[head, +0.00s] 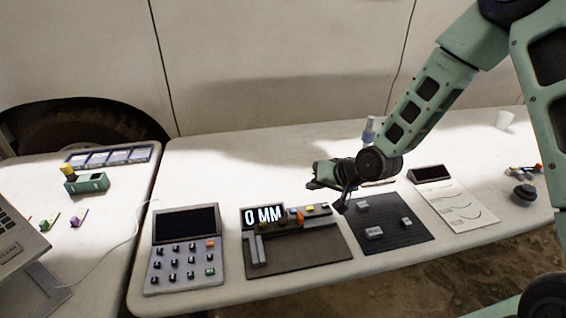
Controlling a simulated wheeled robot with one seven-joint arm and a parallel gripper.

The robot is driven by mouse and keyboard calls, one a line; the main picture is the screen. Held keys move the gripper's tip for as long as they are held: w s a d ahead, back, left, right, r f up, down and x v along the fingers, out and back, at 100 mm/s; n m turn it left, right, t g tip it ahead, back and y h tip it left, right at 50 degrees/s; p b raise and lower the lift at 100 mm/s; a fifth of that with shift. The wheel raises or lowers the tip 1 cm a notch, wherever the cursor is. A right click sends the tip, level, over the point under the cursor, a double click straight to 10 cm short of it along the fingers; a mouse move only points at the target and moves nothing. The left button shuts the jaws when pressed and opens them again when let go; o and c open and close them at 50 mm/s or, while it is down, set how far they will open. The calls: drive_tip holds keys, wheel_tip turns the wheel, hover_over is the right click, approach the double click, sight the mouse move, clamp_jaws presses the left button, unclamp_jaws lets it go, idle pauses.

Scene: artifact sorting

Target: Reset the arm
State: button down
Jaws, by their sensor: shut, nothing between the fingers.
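My green arm reaches in from the upper right in the head view. My gripper (326,187) hangs above the middle of the white table (240,170), just behind the measuring station and the dark mat. Its fingers point left and look shut, with nothing visible in them. A bottle with a blue cap (368,130) stands behind the wrist and is partly hidden by it.
On the table are a keypad device (185,248), a measuring station reading "0 MM" (300,255), a dark mat (400,235) with grey pieces, and a paper sheet (455,205). A left table holds a green box (88,184). The table's back left is clear.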

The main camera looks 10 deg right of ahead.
drive_tip(key=s+a+r+n, duration=0.1)
drive_tip(key=s, duration=0.1)
drive_tip(key=s+a+r+n+g, duration=0.1)
drive_tip(key=s+a+r, duration=0.1)
drive_tip(key=s+a+r+g+h, duration=0.1)
drive_tip(key=s, duration=0.1)
drive_tip(key=shift+a+r+n+p, duration=0.25)
drive_tip(key=shift+n+p, duration=0.05)
drive_tip(key=shift+n, duration=0.1)
drive_tip(key=s+a+r+n+g+h, duration=0.1)
drive_tip(key=s+r, duration=0.5)
drive_tip(key=s, duration=0.7)
drive_tip(key=s+a+r+n+g+h+p, duration=0.1)
drive_tip(key=s+r+n+g, duration=0.3)
drive_tip(key=s, duration=0.9)
drive_tip(key=shift+s+a+r+n+h, duration=0.15)
drive_tip(key=shift+s+r+n+h, duration=0.15)
drive_tip(key=shift+r+n+h, duration=0.6)
